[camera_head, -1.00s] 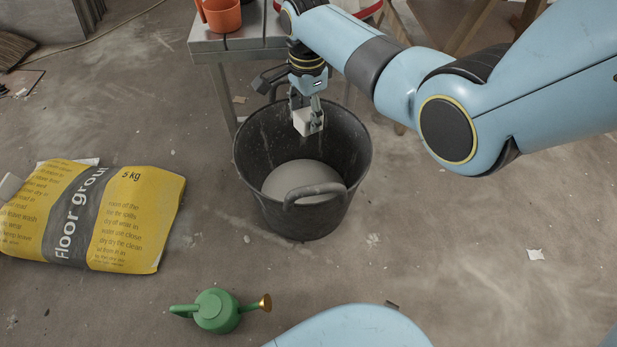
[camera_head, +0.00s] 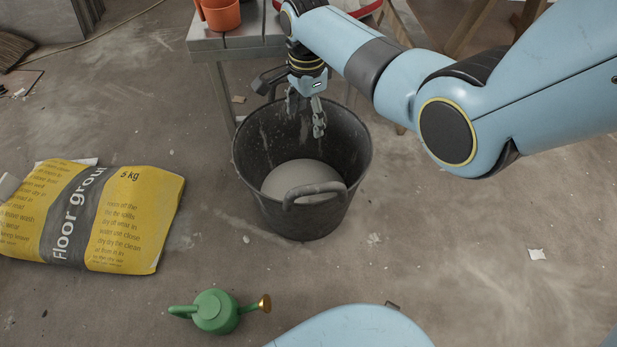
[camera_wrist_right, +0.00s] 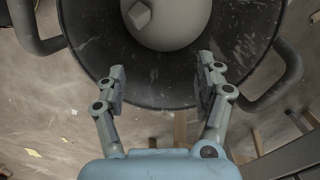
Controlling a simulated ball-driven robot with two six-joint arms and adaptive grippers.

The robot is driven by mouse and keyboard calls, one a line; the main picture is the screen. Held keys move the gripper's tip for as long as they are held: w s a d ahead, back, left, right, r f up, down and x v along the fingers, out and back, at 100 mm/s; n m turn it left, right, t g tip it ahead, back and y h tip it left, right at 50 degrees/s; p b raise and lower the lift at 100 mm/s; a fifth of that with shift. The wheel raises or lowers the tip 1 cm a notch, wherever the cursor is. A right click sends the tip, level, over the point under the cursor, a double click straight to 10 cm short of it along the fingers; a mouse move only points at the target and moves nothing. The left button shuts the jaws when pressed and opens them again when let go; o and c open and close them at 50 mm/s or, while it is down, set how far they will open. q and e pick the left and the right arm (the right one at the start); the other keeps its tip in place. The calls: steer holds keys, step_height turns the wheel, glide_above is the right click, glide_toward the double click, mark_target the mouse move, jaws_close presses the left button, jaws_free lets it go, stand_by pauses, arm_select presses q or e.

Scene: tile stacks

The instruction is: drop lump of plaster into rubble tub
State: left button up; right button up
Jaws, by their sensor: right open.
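The rubble tub (camera_head: 250,165) is a black round tub with handles, standing on the floor in the middle of the head view. A big smooth grey rounded mass (camera_head: 303,178) lies inside it. My right gripper (camera_head: 306,118) is open and empty over the far side of the tub's mouth. In the right wrist view the lump of plaster (camera_wrist_right: 139,15), a small pale block, shows against the rounded mass, inside the tub's outline and clear of the open fingers (camera_wrist_right: 161,85). I cannot make out the lump in the head view. My left gripper is out of view.
A grey table (camera_head: 205,44) with an orange pot (camera_head: 220,14) stands behind the tub. A yellow floor grout bag (camera_head: 140,215) lies at the left. A green watering can (camera_head: 215,311) stands in front. The floor at the right is mostly clear.

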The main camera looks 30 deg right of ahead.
step_height(320, 180, up, 12)
stand_by(0.4)
steer(key=s+d+f+n, duration=0.2)
steer(key=s+f+n, duration=0.75)
steer(key=s, duration=0.75)
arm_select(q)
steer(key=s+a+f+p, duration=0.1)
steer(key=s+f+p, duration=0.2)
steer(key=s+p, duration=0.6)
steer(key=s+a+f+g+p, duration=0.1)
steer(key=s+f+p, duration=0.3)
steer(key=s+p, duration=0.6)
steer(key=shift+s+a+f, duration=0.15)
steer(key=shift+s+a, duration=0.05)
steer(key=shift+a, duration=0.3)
arm_select(e)
steer(key=s+d+f+n, duration=0.1)
steer(key=s+f+n, duration=0.1)
steer(key=s, duration=1)
steer(key=s+f+n, duration=0.3)
steer(key=s+f, duration=0.1)
steer(key=s, duration=0.8)
steer(key=s+d+f+n+h, duration=0.1)
steer(key=s+f+n, duration=0.2)
steer(key=s, duration=1)
steer(key=shift+d+f, duration=0.3)
steer(key=shift+f, duration=0.25)
